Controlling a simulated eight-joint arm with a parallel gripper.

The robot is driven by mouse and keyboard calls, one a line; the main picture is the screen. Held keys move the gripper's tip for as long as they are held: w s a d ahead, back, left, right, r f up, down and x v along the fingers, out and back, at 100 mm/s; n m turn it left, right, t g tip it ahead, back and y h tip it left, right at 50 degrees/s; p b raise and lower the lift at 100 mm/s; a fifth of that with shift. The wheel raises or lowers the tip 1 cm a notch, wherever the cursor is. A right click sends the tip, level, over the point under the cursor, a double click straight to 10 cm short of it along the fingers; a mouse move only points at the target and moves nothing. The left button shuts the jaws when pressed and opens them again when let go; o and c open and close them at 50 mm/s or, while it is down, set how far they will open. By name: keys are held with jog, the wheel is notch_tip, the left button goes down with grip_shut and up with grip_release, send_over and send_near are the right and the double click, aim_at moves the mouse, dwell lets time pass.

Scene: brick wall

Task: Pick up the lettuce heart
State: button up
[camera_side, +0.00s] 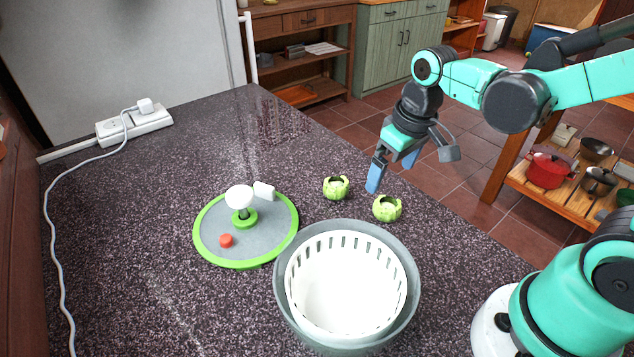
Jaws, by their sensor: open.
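Two small green lettuce hearts with hollow, pale tops sit on the dark speckled counter. One lettuce heart (336,188) is left of the other lettuce heart (387,209), which is nearer the bowl. My gripper (393,172) hangs pointing down, with blue fingertips apart and nothing between them. In the picture it is just above the right lettuce heart and to the upper right of the left one. It touches neither as far as I can see; its exact height is hard to tell.
A grey bowl (284,312) with a white slotted basket (345,285) stands in front of the lettuce hearts. A grey lid with a green rim (205,250) and white knob lies left. A power strip (135,123) with a cable is at the back left. The back middle counter (240,130) is clear.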

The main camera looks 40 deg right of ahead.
aim_at(388, 202)
jog(key=f+g, duration=0.2)
jog(key=f, duration=0.1)
jog(key=shift+w+d, duration=0.1)
jog(key=shift+d, duration=0.3)
jog(key=shift+f, duration=2.7)
jog(key=c, duration=1.3)
jog(key=shift+c, duration=0.2)
jog(key=shift+r, duration=0.2)
notch_tip(388, 202, up, 20)
jog(key=shift+f, duration=0.15)
